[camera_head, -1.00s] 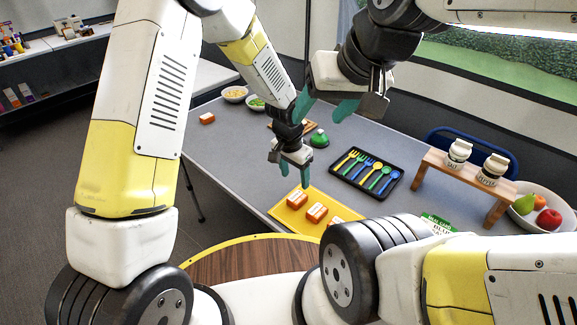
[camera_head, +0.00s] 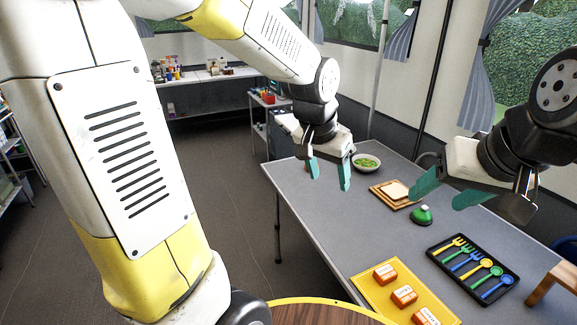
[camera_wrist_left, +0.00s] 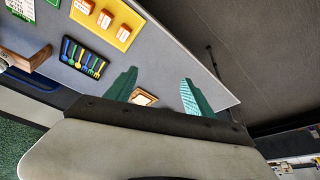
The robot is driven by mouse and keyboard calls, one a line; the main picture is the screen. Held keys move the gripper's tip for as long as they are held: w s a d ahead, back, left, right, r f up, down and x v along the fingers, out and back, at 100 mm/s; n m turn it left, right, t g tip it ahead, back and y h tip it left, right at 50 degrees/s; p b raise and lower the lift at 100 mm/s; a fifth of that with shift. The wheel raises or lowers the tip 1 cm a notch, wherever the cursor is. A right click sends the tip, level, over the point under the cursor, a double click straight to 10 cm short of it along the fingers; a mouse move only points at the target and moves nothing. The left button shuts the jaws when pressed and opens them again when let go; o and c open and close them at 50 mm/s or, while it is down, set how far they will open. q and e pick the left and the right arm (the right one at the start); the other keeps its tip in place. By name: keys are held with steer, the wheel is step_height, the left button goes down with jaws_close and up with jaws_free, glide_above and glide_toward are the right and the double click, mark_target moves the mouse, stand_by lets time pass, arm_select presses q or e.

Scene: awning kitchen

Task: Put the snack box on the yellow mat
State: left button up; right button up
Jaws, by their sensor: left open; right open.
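The yellow mat (camera_head: 368,289) lies on the near part of the grey table with three orange-and-white snack boxes in a row on it: one (camera_head: 385,273), a second (camera_head: 403,296) and a third (camera_head: 425,317) cut by the picture edge. They also show on the mat in the left wrist view (camera_wrist_left: 121,12). A lone orange box stood at the table's far left corner earlier; my left gripper now covers that area, so I cannot see it clearly. My left gripper (camera_head: 329,182) is open above that corner, fingers down. My right gripper (camera_head: 434,199) is open and raised over the table.
A black cutlery tray (camera_head: 470,285) lies right of the mat, with a wooden stand (camera_head: 550,290) beyond. A green object (camera_head: 422,215), a board with bread (camera_head: 396,193) and a green-filled bowl (camera_head: 366,163) stand farther back. The table's left middle is clear.

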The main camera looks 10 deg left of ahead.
arm_select(q)
steer(key=s+a+r+n+t, duration=0.1)
steer(key=s+a+r+n, duration=0.1)
steer(key=s, duration=0.4)
steer(key=s+a+r+n+t, duration=0.1)
steer(key=s+a+r+n, duration=0.1)
steer(key=s+a+r, duration=0.3)
steer(key=shift+s+a, duration=0.75)
steer(key=shift+a, duration=0.15)
